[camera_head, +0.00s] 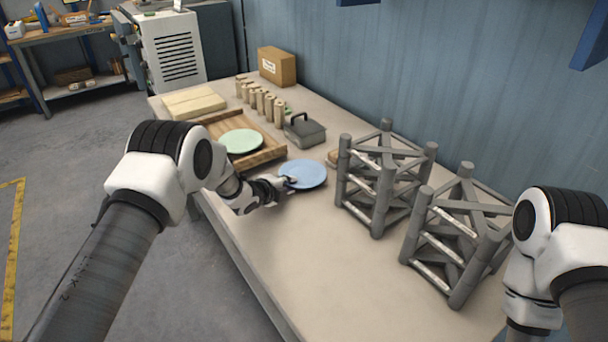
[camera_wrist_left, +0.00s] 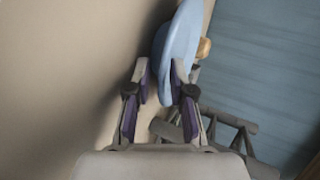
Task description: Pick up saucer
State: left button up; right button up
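The saucer is a light blue round plate (camera_head: 304,174) near the middle of the table in the head view. It also shows in the left wrist view (camera_wrist_left: 178,45), seen almost edge-on. My left gripper (camera_head: 287,184) is at the saucer's near-left rim. In the left wrist view its two fingers (camera_wrist_left: 161,82) stand apart, with the saucer's rim between their tips. I cannot tell whether either finger touches the rim. My right arm is at the right edge of the head view, and its gripper is out of view.
A pale green plate (camera_head: 240,141) lies in a wooden tray (camera_head: 268,153) left of the saucer. A grey lidded box (camera_head: 304,132) is behind. Two grey tube frames (camera_head: 376,200) (camera_head: 452,250) stand to the right. The table's front (camera_head: 330,290) is clear.

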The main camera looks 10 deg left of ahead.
pick_arm(q)
jog(key=shift+a+r, duration=0.1)
grip_shut()
